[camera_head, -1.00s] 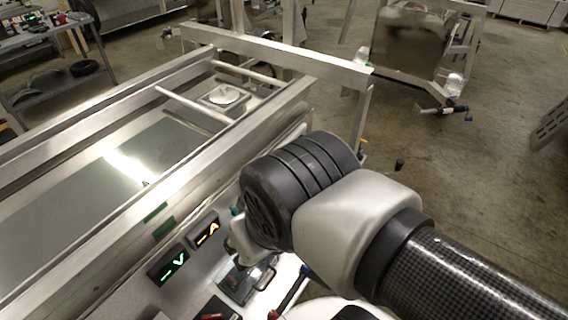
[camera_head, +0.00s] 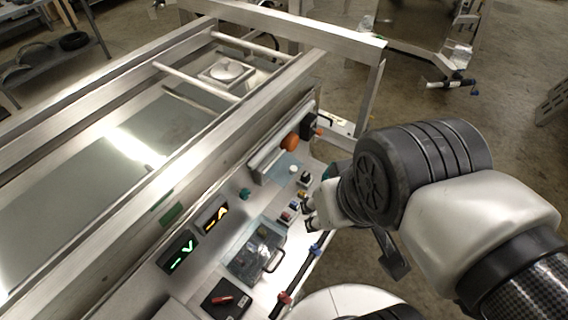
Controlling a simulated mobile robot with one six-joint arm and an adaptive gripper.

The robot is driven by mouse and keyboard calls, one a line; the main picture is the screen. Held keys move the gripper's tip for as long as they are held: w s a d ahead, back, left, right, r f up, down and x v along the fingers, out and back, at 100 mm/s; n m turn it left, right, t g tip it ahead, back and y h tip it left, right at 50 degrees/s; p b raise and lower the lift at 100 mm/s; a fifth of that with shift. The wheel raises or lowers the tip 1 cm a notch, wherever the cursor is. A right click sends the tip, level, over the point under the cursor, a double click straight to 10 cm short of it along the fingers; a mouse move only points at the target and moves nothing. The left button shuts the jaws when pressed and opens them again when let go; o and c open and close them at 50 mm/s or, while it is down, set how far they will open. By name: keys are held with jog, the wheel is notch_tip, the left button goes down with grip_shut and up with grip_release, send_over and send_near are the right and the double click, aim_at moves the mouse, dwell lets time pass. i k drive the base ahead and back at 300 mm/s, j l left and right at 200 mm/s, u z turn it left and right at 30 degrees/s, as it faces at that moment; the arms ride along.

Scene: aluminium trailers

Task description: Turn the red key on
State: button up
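A red lever-like piece (camera_head: 222,300) lies on a black square plate on the control panel, at the bottom of the view; it looks like the red key. My gripper (camera_head: 306,212) is over the right side of the panel, up and to the right of the red piece and well apart from it. Its fingertips are small and partly hidden by the arm, close to some small switches (camera_head: 288,213). Whether the fingers are open or shut does not show clearly.
The panel (camera_head: 190,292) also carries a green display (camera_head: 178,254), a yellow display (camera_head: 212,218), a clear cover with a handle (camera_head: 255,252) and an orange knob (camera_head: 290,142). A dark cable with a red fitting (camera_head: 284,298) runs along the front edge. A metal frame (camera_head: 300,35) stands behind.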

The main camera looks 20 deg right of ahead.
aim_at(224, 299)
jog(key=k+j+u, duration=0.15)
jog(key=u, duration=0.3)
jog(key=k+j+u, duration=0.1)
jog(key=j+u, duration=0.15)
jog(key=u, duration=0.2)
jog(key=l+u, duration=0.5)
jog(key=k+j+z, duration=0.35)
jog(key=j+z, duration=0.15)
jog(key=j, duration=0.1)
